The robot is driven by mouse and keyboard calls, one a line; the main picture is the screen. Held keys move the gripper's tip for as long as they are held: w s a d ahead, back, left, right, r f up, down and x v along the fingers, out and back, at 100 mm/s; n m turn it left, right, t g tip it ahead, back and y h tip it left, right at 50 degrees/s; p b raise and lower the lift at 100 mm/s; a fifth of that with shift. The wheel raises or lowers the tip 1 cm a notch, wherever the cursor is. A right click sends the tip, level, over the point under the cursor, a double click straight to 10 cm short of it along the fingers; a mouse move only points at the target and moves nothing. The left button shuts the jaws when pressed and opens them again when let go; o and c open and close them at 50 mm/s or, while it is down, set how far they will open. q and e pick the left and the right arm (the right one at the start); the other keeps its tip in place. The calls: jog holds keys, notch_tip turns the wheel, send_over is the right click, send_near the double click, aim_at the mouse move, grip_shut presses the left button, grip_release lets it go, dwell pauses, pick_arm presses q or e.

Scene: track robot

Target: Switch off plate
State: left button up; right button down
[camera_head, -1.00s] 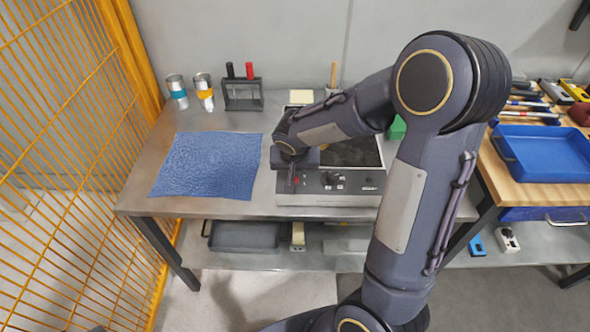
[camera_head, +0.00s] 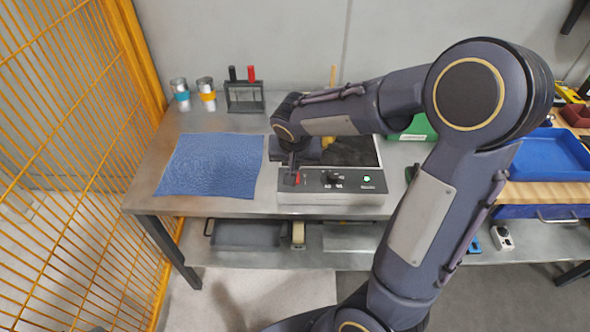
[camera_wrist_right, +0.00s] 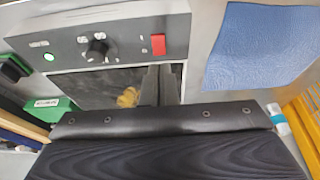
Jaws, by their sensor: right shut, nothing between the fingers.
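The hot plate (camera_head: 330,198) is a low unit with a grey front panel and a dark top, on the steel bench. Its panel carries a red rocker switch (camera_head: 291,179), a black knob (camera_head: 333,178) and a lit green light (camera_head: 367,179). In the right wrist view the red switch (camera_wrist_right: 158,44), knob (camera_wrist_right: 97,49) and green light (camera_wrist_right: 48,57) also show. My right gripper (camera_head: 292,170) is shut and empty, pointing down at the switch. In the wrist view its fingers (camera_wrist_right: 161,84) end close to the switch; contact is unclear. My left gripper is out of view.
A blue cloth (camera_head: 210,165) lies left of the plate. Two cups (camera_head: 206,93) and a rack with red and black handles (camera_head: 244,96) stand behind it. A green box (camera_head: 418,127) is at the right. An orange mesh fence (camera_head: 60,170) borders the left.

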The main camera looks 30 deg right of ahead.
jog(key=d+v, duration=0.1)
jog(key=v, duration=0.5)
jog(key=shift+a+r, duration=0.35)
jog(key=shift+r, duration=0.15)
jog(key=w+d+b, duration=0.1)
jog(key=b, duration=0.7)
jog(key=shift+w+r, duration=0.1)
jog(key=shift+r, duration=0.1)
jog(key=x, duration=0.4)
jog(key=b+x, duration=0.1)
jog(key=x, duration=0.3)
jog(key=b+x, duration=0.1)
jog(key=x, duration=0.3)
jog(key=shift+a+f, duration=0.2)
jog(key=shift+f, duration=0.95)
